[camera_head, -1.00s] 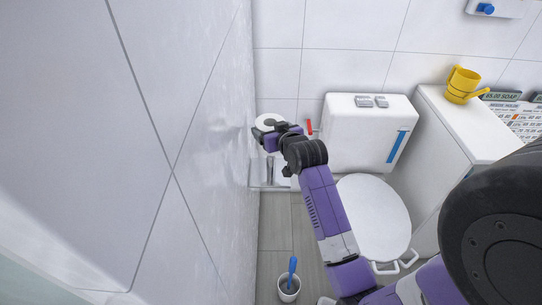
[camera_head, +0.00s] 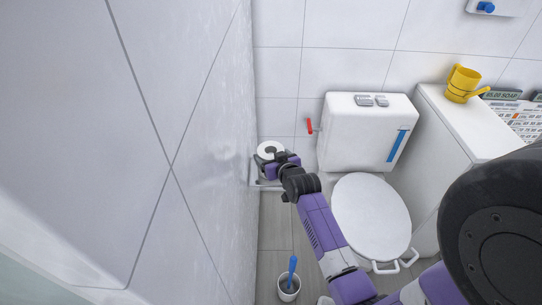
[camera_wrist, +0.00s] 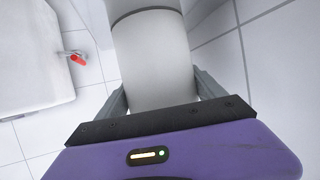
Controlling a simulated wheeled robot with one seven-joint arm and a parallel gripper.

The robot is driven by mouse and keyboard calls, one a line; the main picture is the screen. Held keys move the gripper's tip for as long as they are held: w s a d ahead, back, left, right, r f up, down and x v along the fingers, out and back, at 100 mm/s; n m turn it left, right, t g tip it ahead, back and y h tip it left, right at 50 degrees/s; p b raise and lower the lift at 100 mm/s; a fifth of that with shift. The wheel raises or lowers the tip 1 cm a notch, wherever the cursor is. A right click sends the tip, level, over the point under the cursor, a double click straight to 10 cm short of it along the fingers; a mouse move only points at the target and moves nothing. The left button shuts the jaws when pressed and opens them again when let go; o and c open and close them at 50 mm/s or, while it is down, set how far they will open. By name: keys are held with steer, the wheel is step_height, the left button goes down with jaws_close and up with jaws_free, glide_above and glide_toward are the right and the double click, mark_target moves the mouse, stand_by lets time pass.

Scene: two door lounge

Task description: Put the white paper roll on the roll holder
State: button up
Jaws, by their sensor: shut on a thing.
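The white paper roll (camera_head: 270,149) is upright at the left wall, with its round top and dark centre hole facing up. My gripper (camera_head: 272,160) is shut on it from the right side. In the wrist view the roll (camera_wrist: 155,60) fills the space between the two grey fingers. The roll holder (camera_head: 258,186) is a pale metal piece at the left wall, directly below the roll in the picture. Its post is hidden behind the roll and my gripper. I cannot tell whether the roll touches the holder or the post is inside it.
A toilet with a white tank (camera_head: 365,132) and closed lid (camera_head: 370,215) stands to the right. A brush pot (camera_head: 289,287) stands on the floor.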

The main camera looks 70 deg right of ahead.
steer(key=shift+f, duration=0.1)
steer(key=o, duration=1.5)
steer(key=shift+c, duration=0.2)
